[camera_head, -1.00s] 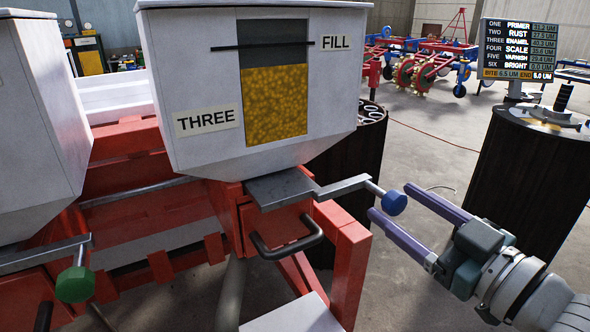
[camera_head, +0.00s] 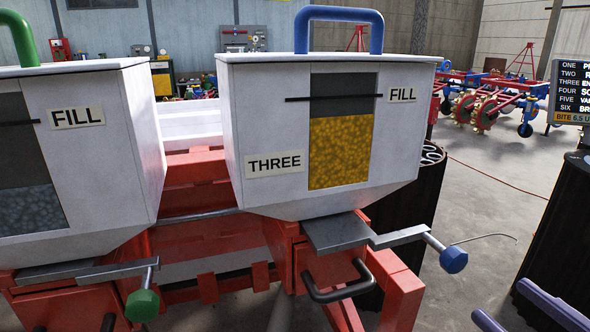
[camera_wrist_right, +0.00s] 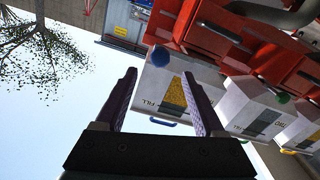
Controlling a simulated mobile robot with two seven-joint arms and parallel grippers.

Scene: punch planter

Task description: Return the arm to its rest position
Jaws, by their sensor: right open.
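My right gripper (camera_head: 515,312) is at the lower right edge of the head view, with only its two purple fingers showing. The fingers stand apart with nothing between them. In the right wrist view the gripper (camera_wrist_right: 166,85) is also open and empty. The blue knob (camera_head: 453,260) on the slide lever of hopper THREE (camera_head: 275,120) is to the left of and above the fingers, apart from them. In the wrist view hopper THREE (camera_wrist_right: 158,80) lies beyond the fingers. My left gripper is not in view.
A second white hopper (camera_head: 110,170) with a green knob (camera_head: 142,305) stands at the left. The red planter frame (camera_head: 400,300) is below the hoppers. A dark drum (camera_head: 565,240) stands at the right edge. Open floor (camera_head: 490,215) lies between.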

